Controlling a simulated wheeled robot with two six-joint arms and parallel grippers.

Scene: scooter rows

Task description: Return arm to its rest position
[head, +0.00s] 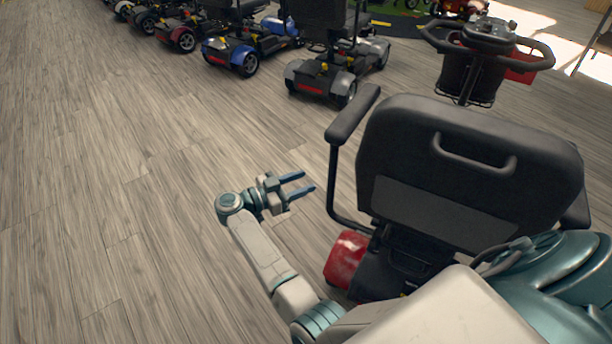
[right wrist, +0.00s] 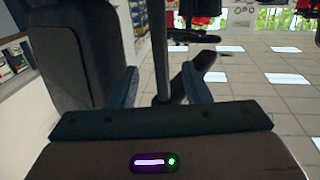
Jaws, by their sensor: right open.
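My right gripper (head: 309,182) is open and empty, beside the left side of the nearest scooter's black seat (head: 460,165). Its blue fingers point toward the post below the left armrest (head: 352,114), with a gap between them in the head view. In the right wrist view the two fingers (right wrist: 162,72) stand apart. A dark upright post (right wrist: 160,45) shows between them, and the seat back (right wrist: 75,60) is at left. I cannot tell the exact distance to the post. My right arm reaches up from the bottom of the head view. My left gripper is not in view.
The nearest scooter has a red rear part (head: 346,258) close to my arm and handlebars (head: 488,38) beyond the seat. Other scooters, including a blue one (head: 240,52) and a grey one (head: 325,78), stand in a row behind. The wooden floor (head: 110,180) at left is clear.

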